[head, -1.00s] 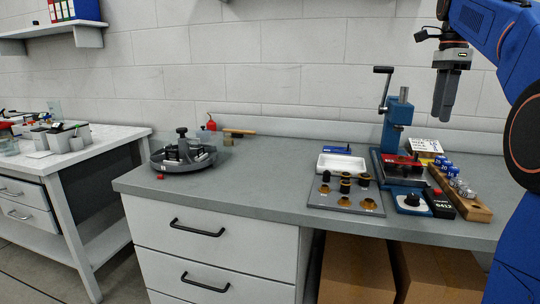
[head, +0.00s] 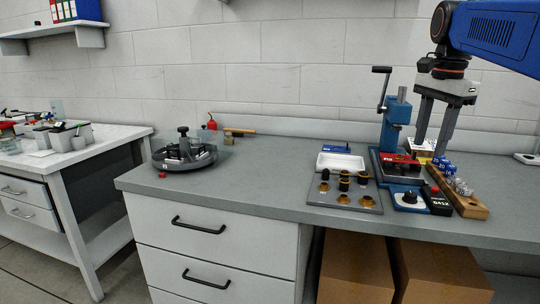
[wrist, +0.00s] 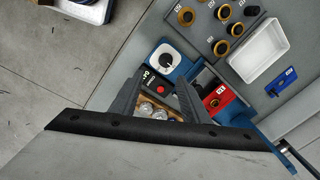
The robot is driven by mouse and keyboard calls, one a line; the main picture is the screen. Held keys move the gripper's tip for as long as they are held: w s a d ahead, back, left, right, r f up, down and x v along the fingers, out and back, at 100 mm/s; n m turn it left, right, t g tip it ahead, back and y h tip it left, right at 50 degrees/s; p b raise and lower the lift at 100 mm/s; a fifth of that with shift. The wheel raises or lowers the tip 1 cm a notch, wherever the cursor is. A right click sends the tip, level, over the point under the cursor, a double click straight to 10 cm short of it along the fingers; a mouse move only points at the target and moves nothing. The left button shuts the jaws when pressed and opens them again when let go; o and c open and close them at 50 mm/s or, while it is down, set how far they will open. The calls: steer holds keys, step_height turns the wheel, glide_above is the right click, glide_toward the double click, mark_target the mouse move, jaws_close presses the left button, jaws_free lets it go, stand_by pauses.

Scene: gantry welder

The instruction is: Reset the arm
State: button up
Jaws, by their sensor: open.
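My gripper (head: 433,147) hangs above the right part of the workbench (head: 262,187) in the head view, its two long grey fingers pointing down and spread apart. Nothing is between them. It is in front of the wall, beside the blue hand press (head: 395,130) with its black crank. Below it are the wooden rack (head: 462,199) with blue and silver pieces and a black box (head: 438,203). In the wrist view my gripper (wrist: 157,84) shows open fingers, with the rack's silver-topped pieces (wrist: 147,109) seen between them.
A grey plate (head: 345,198) with dark and brass pieces and a white tray (head: 340,162) lie left of the press. A blue box with a dial (head: 409,200) sits in front of it. A round grey carousel (head: 184,157) stands far left. The bench middle is clear.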

steer(key=s+a+f+n+t, duration=0.1)
steer(key=s+a+f+n, duration=0.2)
steer(key=f, duration=0.7)
steer(key=s+a+f+n+t, duration=0.1)
steer(key=s+a+f+n, duration=0.2)
steer(key=s+f+n, duration=0.4)
steer(key=s+a+f+n+t, duration=0.1)
steer(key=s+a+f+n, duration=0.2)
steer(key=s+f, duration=0.9)
steer(key=shift+s+a+f+n, duration=0.4)
steer(key=shift+f+n, duration=0.1)
steer(key=shift+n, duration=0.5)
